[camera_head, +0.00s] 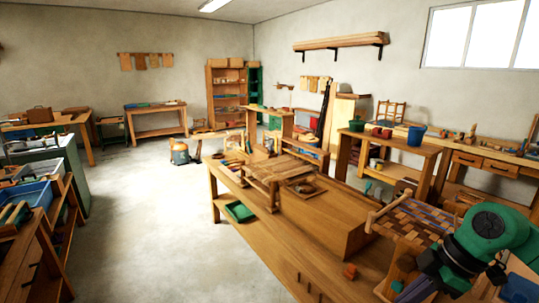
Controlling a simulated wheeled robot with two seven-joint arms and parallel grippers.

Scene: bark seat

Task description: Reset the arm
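My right arm, green and black, comes in at the lower right. The dark end of it, where my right gripper (440,272) appears, is over the near right part of the wooden workbench (320,220). Its fingers are too small and dark to tell open from shut. A piece with a brown-and-blue woven seat (408,216) is on the bench just behind and left of this arm, partly hidden by it. A wooden stool frame (268,180) stands farther back on the bench. My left gripper is not in view.
A small reddish block (350,271) lies near the bench's front edge. A side table with a blue bucket (416,136) stands behind the bench. Shelves with a blue bin (32,194) stand at the left. The concrete floor (140,225) between is clear.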

